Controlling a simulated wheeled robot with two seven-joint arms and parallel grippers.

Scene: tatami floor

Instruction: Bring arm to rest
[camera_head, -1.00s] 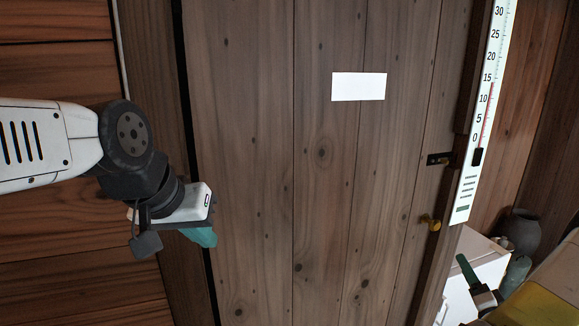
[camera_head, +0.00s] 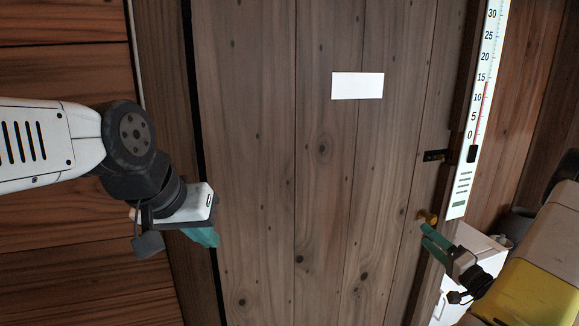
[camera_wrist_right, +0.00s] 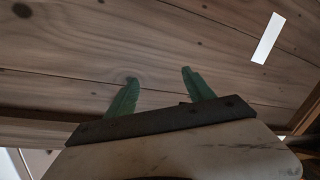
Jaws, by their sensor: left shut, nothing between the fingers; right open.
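My left gripper (camera_head: 203,237) hangs at the end of the white left arm, in front of the left door frame in the head view. Its teal fingers are together with nothing between them. My right gripper (camera_head: 430,240) is at the lower right, by the brass door knob (camera_head: 428,217). Its green fingers are apart and empty; they also show spread in the right wrist view (camera_wrist_right: 155,92), against wooden planks. I cannot tell whether the fingers touch the knob. The wooden door (camera_head: 310,200) looks closed.
A white paper (camera_head: 358,86) is on the door. A latch (camera_head: 437,155) and a large thermometer (camera_head: 478,110) are at its right edge. A white cabinet (camera_head: 452,293) stands low right, partly behind my right gripper. A grey pot (camera_head: 516,226) is partly hidden.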

